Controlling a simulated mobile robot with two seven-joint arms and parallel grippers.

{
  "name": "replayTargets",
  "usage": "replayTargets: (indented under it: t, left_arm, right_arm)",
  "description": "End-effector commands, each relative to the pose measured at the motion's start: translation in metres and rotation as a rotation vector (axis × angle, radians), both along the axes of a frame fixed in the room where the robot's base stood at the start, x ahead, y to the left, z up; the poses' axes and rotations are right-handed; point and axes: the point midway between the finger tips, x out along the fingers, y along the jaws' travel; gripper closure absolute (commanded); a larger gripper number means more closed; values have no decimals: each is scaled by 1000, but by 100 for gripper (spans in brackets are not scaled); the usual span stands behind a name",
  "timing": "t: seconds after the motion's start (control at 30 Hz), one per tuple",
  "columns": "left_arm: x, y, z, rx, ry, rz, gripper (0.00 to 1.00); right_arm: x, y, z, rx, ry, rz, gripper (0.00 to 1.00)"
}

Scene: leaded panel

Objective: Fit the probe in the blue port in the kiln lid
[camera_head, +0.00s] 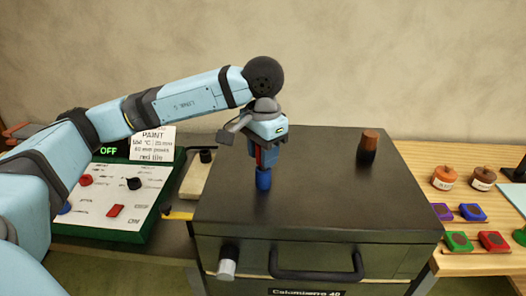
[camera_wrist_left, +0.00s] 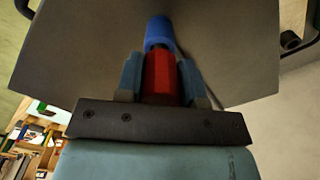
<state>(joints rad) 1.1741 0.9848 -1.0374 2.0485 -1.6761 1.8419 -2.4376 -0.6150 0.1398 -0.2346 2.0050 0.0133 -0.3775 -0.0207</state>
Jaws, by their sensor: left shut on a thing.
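The kiln lid (camera_head: 310,190) is a dark, flat top with a blue port (camera_head: 263,181) standing up from it, left of centre. The blue port also shows in the wrist view (camera_wrist_left: 160,33). My left gripper (camera_head: 266,152) points down above the port, shut on the red probe (camera_wrist_left: 160,77). A little of the red probe (camera_head: 260,157) shows between the fingers in the head view. The probe lines up with the port, with a short dark gap or neck between red and blue. How deep the tip sits is hidden. My right gripper is not seen.
A brown-topped dark cylinder (camera_head: 369,146) stands on the lid's back right. A control box (camera_head: 118,200) with an OFF display and a paper card (camera_head: 153,143) are at left. Jars (camera_head: 444,177) and coloured blocks (camera_head: 473,212) lie on the wooden table at right. The lid's middle is clear.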

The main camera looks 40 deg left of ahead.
Motion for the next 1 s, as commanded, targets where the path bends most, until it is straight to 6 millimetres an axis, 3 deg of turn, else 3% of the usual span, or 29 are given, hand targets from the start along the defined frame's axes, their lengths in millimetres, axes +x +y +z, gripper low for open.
replayTargets:
  t: [0.03, 0.2, 1.0]
  left_arm:
    - [0, 0, -4, 0, 0, 0, 91]
    - [0, 0, -9, 0, 0, 0, 91]
    - [0, 0, -20, 0, 0, 0, 91]
  right_arm:
    - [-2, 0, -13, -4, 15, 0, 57]
    - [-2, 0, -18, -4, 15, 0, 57]
    - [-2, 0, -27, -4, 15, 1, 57]
